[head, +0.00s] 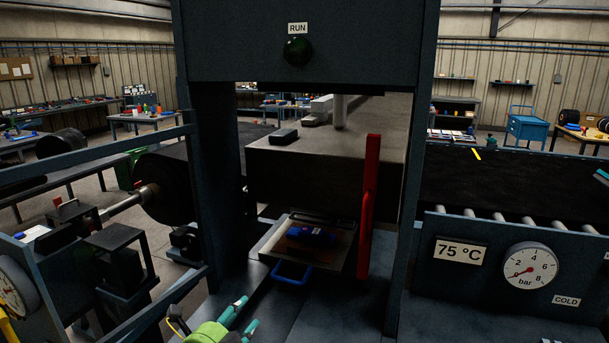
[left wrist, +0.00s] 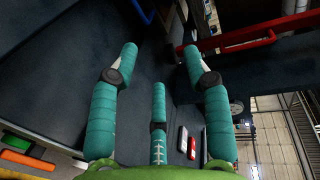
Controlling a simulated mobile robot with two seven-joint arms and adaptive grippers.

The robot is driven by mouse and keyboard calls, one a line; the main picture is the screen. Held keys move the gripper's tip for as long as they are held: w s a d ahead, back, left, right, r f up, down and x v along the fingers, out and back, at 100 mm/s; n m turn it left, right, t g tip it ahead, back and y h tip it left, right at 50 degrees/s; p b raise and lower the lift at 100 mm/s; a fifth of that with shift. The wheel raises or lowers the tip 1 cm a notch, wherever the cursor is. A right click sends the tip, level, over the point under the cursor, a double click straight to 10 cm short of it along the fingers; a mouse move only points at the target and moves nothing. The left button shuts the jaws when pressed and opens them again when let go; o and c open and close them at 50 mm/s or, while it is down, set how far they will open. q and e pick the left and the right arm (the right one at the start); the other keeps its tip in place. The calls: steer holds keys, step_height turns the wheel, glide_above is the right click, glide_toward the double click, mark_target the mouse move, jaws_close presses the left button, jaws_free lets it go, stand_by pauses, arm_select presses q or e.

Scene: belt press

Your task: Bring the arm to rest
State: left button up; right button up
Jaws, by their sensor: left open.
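My left gripper (head: 247,311) is at the bottom of the head view, in front of the press and lower than its tray. Its green body and teal fingers show. In the left wrist view the gripper (left wrist: 160,66) has its three teal fingers spread, with nothing between them. The press frame (head: 212,170) stands upright in the middle. Inside it a tray (head: 336,257) with a blue handle (head: 292,274) bears a dark plate and a blue item (head: 311,236). My left gripper is apart from the tray. My right gripper does not show clearly.
A red upright bar (head: 368,205) stands at the tray's right. A black belt (head: 500,180) runs over rollers at right, above a pressure gauge (head: 530,270). Blue rails (head: 150,305) and a dark roller (head: 178,188) are at left. A cut-off teal piece (head: 602,176) at the right edge is unclear.

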arm_select(q)
steer(key=s+a+f+n+g+y, duration=0.1)
steer(key=s+f+n+g+y, duration=0.35)
steer(key=s+f+n, duration=0.9)
steer(key=s+a+f+n+g, duration=0.2)
steer(key=s+a+n+g, duration=0.1)
steer(key=s, duration=0.7)
steer(key=s+a+f+n+g, duration=0.2)
steer(key=s+n+g, duration=0.2)
steer(key=s, duration=0.7)
step_height(320, 180, down, 29)
steer(key=s+b, duration=0.2)
steer(key=b, duration=0.4)
steer(key=s+a+f+g+b, duration=0.2)
steer(key=s+a+f+b, duration=0.1)
steer(key=s+f, duration=1.2)
step_height(320, 180, down, 3)
steer(key=shift+f+m+y+b, duration=0.1)
steer(key=shift+m+y+b, duration=0.35)
steer(key=shift+b, duration=0.05)
steer(key=shift+c, duration=1)
steer(key=shift+s, duration=0.15)
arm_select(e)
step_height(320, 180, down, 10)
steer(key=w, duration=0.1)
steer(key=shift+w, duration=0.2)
